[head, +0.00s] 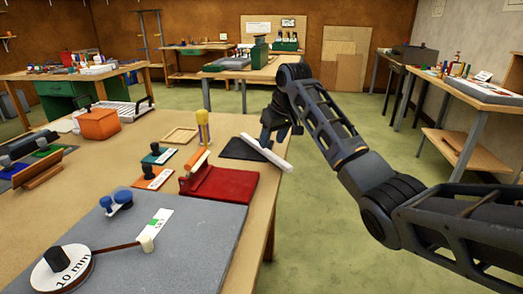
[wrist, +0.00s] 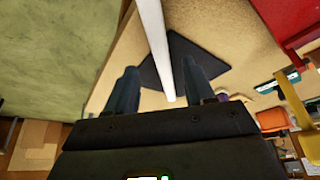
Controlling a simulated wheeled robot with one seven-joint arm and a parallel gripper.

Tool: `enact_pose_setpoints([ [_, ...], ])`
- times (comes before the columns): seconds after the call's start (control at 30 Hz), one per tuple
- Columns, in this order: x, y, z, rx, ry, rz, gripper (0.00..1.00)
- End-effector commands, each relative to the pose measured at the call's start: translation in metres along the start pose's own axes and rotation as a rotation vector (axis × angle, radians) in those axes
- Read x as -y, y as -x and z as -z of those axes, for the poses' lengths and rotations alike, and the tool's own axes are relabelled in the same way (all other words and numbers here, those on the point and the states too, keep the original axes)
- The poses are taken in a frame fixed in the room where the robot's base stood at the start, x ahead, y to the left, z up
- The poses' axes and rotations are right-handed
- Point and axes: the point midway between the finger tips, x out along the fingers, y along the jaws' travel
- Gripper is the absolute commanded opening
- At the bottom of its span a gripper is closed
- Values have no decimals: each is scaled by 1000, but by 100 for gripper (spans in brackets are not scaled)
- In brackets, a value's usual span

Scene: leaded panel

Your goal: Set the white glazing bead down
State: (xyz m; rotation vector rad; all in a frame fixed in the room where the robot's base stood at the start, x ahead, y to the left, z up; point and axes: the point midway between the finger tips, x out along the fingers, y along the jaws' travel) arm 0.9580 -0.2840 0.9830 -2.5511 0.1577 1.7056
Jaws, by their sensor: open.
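The white glazing bead (head: 265,152) is a long thin bar near the right edge of the front table, partly over a black mat (head: 236,150). In the wrist view the bead (wrist: 158,45) runs lengthwise between my fingers, with the black mat (wrist: 197,46) beneath it. My gripper (head: 270,136) is at the bead, pointing down. Its fingers (wrist: 160,72) are apart, with a gap on each side of the bead. I cannot tell whether the bead rests fully on the mat.
A red holder (head: 222,186) stands just in front of the bead on the table (head: 150,130). A yellow-topped bottle (head: 203,127) and a small wooden tray (head: 180,135) are to the left. Green floor lies beyond the right edge.

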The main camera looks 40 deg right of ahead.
Motion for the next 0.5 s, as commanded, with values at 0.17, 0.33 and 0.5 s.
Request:
enact_pose_setpoints([
  [0.17, 2, -24, 2, 4, 0, 0, 53],
  [0.33, 2, -44, 2, 1, 0, 0, 53],
  [0.5, 2, -48, 2, -1, 0, 0, 53],
])
